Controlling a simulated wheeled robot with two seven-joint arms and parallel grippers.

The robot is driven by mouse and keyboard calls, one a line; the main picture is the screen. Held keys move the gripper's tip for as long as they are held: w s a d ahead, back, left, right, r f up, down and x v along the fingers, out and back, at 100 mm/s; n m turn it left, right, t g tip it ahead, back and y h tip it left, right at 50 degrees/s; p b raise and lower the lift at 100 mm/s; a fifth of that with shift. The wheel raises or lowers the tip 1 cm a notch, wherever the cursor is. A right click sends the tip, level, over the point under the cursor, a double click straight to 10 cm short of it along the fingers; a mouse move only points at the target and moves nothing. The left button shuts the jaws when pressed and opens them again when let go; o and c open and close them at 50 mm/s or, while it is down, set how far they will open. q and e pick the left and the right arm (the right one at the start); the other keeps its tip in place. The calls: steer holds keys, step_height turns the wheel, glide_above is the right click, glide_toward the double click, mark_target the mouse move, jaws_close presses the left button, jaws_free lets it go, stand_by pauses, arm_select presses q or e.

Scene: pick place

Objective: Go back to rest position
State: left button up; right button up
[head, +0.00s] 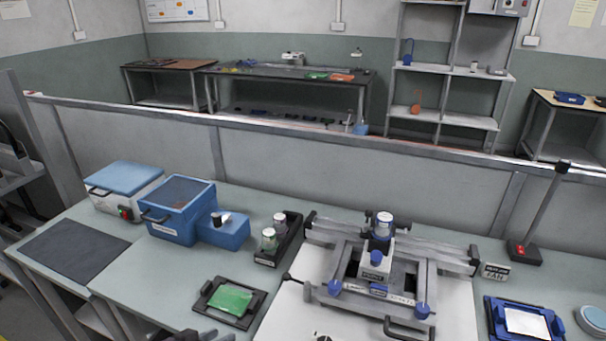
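Only a small dark piece of my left gripper (196,335) seems to show, at the bottom edge of the head view, in front of the black tray. Its fingers are cut off by the frame, so I cannot tell whether it is open or shut, or whether it holds anything. My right gripper is not in view. A black tray with a green piece (230,299) lies on the table (150,275) just beyond my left gripper. A grey fixture with blue knobs (375,270) stands on a white board at the centre right, with a small can (384,224) on top.
A blue box (176,212), a white box with a blue lid (122,185) and a black holder with white-topped jars (279,240) stand at the back left. A blue tray (524,318) and a black stand (525,255) are at right. A low partition (290,165) closes the back.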

arm_select(q)
steer(key=s+r+g+y, duration=0.2)
steer(key=s+g+y, duration=0.1)
steer(key=s, duration=0.6)
steer(key=s+r+g+y, duration=0.3)
steer(key=s+g+y, duration=0.1)
steer(key=s, duration=0.4)
step_height(320, 180, down, 32)
steer(key=s+g, duration=0.1)
steer(key=s, duration=0.2)
steer(key=s+a+f, duration=0.2)
steer(key=s+f, duration=0.6)
steer(key=s, duration=0.1)
steer(key=s+a+f+g, duration=0.1)
steer(key=s+a+f, duration=0.1)
steer(key=s+f, duration=0.6)
steer(key=shift+s+f, duration=0.25)
steer(key=shift+s, duration=0.6)
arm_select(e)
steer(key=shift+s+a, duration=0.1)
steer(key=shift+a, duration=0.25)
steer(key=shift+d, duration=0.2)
